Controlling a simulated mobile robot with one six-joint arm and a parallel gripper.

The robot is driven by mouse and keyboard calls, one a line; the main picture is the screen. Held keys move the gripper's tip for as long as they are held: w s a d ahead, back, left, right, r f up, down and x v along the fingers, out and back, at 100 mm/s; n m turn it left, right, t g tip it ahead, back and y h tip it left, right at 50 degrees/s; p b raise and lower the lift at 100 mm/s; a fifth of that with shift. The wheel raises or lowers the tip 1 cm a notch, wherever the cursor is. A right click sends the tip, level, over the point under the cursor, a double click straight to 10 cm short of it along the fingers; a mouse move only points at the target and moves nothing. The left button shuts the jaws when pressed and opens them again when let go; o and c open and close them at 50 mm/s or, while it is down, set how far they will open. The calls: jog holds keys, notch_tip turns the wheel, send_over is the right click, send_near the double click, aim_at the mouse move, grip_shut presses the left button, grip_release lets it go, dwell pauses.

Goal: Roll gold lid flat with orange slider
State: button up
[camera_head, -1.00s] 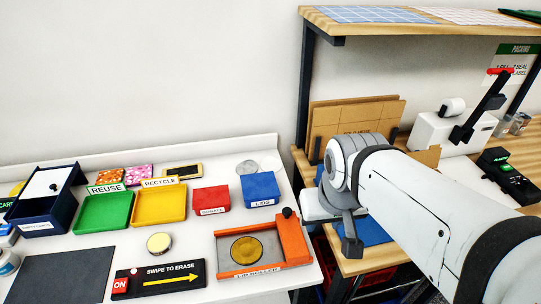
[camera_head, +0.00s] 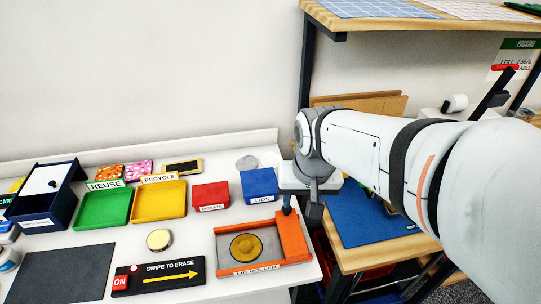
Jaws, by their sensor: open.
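The gold lid (camera_head: 246,247) lies in the grey bed of the lid roller tray (camera_head: 233,271), which has an orange frame and stands near the front right of the white table. The orange slider (camera_head: 291,236) is at the tray's right end, to the right of the lid and apart from it. My gripper (camera_head: 301,211) points down over the slider's back end, and its dark fingers partly hide the slider's black knob. Whether the fingers touch the knob cannot be told.
A blue box (camera_head: 260,183) and a red box (camera_head: 211,195) stand behind the tray. A black swipe panel (camera_head: 159,276) and a round tin (camera_head: 159,240) are to its left. A wooden bench (camera_head: 362,257) with a blue mat stands to the right.

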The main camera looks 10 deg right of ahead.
aim_at(291, 232)
jog(key=w+f+m+p, duration=0.1)
jog(key=w+f+m, duration=0.1)
jog(key=w, duration=0.1)
jog(key=w+f+m+g+p, duration=0.1)
jog(key=w+f+m, duration=0.1)
jog(key=w+f, duration=0.1)
jog(key=w+f+m+g+p, duration=0.1)
jog(key=w+f+m, duration=0.1)
jog(key=w, duration=0.3)
jog(key=shift+f+m, duration=0.3)
jog(key=shift+m, duration=0.1)
notch_tip(291, 232, down, 8)
jog(key=shift+f+p, duration=0.1)
jog(key=shift+p, duration=0.45)
jog(key=shift+c, duration=0.6)
grip_shut()
